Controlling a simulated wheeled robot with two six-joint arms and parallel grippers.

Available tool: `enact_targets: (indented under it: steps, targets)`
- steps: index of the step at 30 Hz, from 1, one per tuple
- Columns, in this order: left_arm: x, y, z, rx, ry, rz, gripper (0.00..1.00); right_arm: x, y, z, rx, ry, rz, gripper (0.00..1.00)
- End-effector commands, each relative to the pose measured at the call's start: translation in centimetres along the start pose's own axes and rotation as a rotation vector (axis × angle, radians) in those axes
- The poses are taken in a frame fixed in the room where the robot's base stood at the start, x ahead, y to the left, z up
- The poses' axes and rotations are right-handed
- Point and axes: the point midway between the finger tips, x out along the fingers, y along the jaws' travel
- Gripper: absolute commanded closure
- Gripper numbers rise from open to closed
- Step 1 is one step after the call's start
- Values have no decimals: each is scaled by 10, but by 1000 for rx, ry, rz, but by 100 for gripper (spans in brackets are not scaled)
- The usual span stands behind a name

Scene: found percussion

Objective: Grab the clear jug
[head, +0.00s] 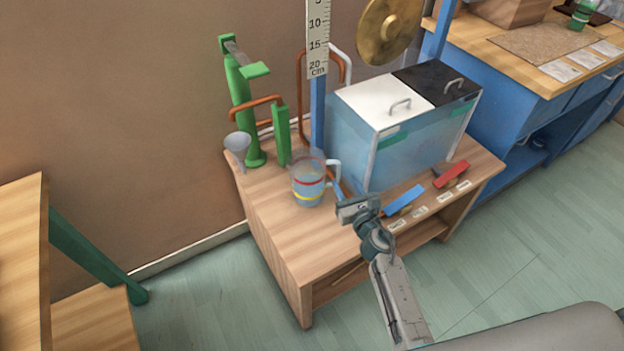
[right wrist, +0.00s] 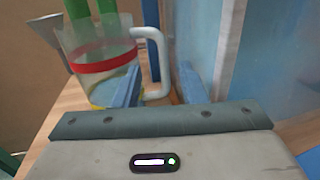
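The clear jug (head: 308,184) stands upright on the wooden table, with a red band, a yellow band and a white handle on its right side. It also shows in the right wrist view (right wrist: 100,78), where its base is partly hidden by my gripper. My right gripper (head: 342,192) is just right of the jug, on the handle side. In the right wrist view its two blue fingers (right wrist: 160,88) stand apart, with the white handle (right wrist: 157,65) between them and gaps visible. It is open and holds nothing. My left gripper is not in view.
A water tank (head: 400,135) with white and black lids stands close right of the jug. A grey funnel (head: 237,147) and a green pump (head: 243,110) stand behind left. A blue block (head: 404,200) and a red block (head: 451,174) lie at the front. The table's left front is clear.

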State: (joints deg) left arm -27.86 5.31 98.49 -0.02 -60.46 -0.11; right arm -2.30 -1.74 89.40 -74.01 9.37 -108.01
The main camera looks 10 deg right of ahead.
Motion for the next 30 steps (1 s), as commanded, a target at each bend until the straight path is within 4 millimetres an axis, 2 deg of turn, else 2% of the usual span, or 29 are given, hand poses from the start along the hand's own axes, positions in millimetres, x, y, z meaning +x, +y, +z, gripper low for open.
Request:
enact_targets:
  steps: [3, 7, 17, 21, 23, 30]
  targets:
    - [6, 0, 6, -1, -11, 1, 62, 20, -4, 4, 0, -2, 0, 62]
    - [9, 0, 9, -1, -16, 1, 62, 36, -5, 3, 1, -1, -1, 62]
    - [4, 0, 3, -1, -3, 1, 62, 42, -5, 2, 1, 0, -1, 62]
    - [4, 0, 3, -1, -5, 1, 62, 42, -5, 2, 1, 0, -1, 90]
    - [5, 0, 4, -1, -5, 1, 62, 42, -5, 2, 1, 0, -1, 100]
    - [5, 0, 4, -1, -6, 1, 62, 42, -4, 4, 2, -3, 0, 100]
